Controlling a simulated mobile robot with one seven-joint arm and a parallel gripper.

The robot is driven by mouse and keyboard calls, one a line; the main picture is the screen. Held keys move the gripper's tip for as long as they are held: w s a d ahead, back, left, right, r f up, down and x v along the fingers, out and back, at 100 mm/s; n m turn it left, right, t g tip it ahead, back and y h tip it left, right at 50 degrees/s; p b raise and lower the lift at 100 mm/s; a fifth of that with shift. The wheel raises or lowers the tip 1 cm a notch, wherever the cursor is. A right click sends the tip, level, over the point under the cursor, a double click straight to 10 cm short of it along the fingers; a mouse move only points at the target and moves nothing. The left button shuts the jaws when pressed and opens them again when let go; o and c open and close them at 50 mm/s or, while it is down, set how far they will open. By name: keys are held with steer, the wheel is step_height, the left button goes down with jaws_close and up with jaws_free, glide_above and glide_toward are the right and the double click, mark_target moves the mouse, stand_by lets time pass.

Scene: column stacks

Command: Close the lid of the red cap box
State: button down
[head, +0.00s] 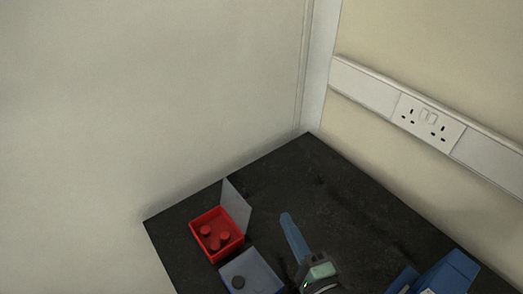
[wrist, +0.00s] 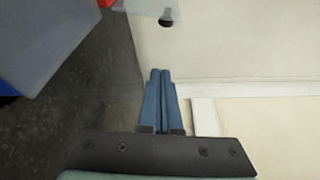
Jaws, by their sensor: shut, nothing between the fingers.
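The red box (head: 194,238) stands on the dark table in the head view, with several red caps (head: 207,231) inside. Its grey lid (head: 236,205) stands up, open, along the box's back right side. My gripper (head: 286,216) is to the right of the lid, apart from it, with its blue fingers together and empty. In the wrist view the shut fingers (wrist: 160,73) point toward a pale grey panel (wrist: 146,8), which looks like the lid, with a small dark knob on it. A sliver of red (wrist: 104,3) shows beside it.
Another blue box (head: 450,275) is at the lower right. Walls close off the table's back edges. Bare table lies behind my gripper.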

mark_target(239, 204)
steer(key=shift+w+d, duration=0.1)
steer(key=shift+w, duration=0.25)
steer(key=x, duration=0.8)
steer(key=shift+w+a+r, duration=0.3)
steer(key=s+a+p, duration=0.2)
steer(key=a, duration=0.1)
steer(key=shift+a+r, duration=0.1)
steer(key=shift+r, duration=0.15)
